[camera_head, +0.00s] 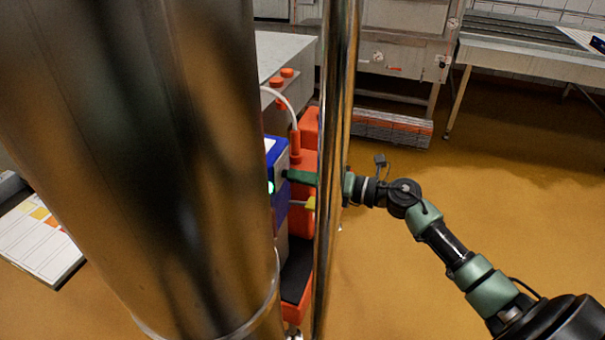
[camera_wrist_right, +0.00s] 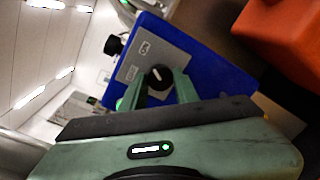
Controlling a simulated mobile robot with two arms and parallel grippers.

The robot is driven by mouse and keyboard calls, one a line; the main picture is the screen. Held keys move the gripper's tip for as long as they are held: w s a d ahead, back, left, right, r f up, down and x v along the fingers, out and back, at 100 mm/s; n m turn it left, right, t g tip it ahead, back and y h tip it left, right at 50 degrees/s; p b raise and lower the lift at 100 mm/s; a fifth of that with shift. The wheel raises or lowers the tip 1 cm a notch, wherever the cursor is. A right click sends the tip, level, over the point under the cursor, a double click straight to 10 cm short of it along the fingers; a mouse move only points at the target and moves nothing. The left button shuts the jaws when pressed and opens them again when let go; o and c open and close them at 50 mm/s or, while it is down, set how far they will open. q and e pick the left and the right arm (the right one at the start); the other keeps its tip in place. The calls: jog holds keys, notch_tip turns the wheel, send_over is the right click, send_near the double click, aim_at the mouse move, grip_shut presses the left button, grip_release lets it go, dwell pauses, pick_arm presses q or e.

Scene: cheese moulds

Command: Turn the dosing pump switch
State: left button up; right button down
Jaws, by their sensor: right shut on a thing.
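The dosing pump is a blue box (camera_head: 279,152) beside the big steel cylinder in the head view, partly hidden by it. In the right wrist view its blue housing (camera_wrist_right: 222,82) carries a grey panel with a black round switch (camera_wrist_right: 160,76) bearing a white mark. My right gripper (camera_head: 287,176) reaches the pump from the right, passing behind a thin steel pole. In the right wrist view my right gripper's green fingers (camera_wrist_right: 156,88) sit on either side of the switch, shut on it. My left gripper is not in view.
A large steel cylinder (camera_head: 150,130) and a thin steel pole (camera_head: 337,150) stand close in front. An orange container (camera_head: 303,215) and a hose (camera_head: 288,103) are beside the pump. The floor (camera_head: 400,270) at right is clear.

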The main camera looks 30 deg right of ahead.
dwell(0.4)
jog(key=c, duration=1.1)
grip_release()
jog(key=shift+o, duration=0.2)
jog(key=v, duration=0.8)
jog(key=shift+f, duration=0.1)
